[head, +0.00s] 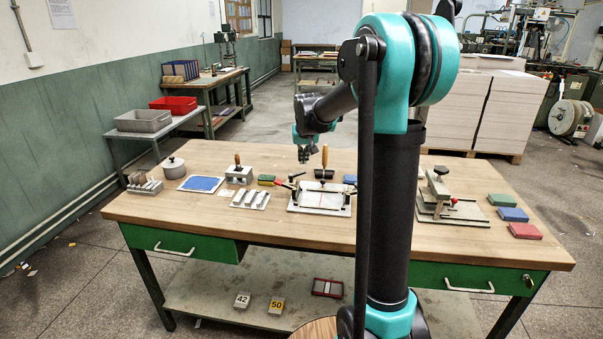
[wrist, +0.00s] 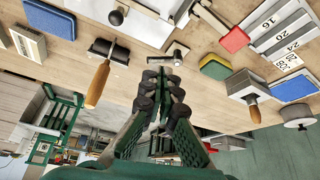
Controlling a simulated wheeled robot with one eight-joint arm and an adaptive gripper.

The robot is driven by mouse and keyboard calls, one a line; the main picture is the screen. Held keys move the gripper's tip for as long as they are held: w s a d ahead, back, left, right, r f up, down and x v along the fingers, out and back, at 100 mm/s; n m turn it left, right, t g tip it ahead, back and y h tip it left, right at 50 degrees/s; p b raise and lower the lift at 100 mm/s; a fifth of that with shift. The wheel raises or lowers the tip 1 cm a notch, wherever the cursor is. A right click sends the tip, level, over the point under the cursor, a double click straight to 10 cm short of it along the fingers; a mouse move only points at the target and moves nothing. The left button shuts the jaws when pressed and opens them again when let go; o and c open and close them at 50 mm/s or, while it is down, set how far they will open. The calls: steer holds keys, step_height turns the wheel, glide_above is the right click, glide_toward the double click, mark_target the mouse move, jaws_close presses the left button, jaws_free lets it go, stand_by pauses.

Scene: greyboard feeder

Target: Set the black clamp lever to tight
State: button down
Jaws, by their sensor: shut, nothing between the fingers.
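A white-plated jig (head: 318,206) sits mid-bench; part of its plate is at the top of the wrist view. A short black lever-like piece (head: 297,176) is at the jig's back left. A round black knob (wrist: 115,17) stands over the plate in the wrist view. I cannot tell which black part is the clamp lever, nor its setting. My gripper (head: 307,155) is shut and empty above the bench behind the jig; its fingertips (wrist: 163,80) are together.
A wooden-handled black tool (head: 324,163) stands close behind the jig. A green-and-yellow sponge (wrist: 215,67) lies near the red grip. A grey clamping fixture (head: 437,195) with a red knob is at the right, beside coloured blocks (head: 513,214). The bench front is mostly clear.

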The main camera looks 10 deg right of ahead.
steer(key=x, duration=1)
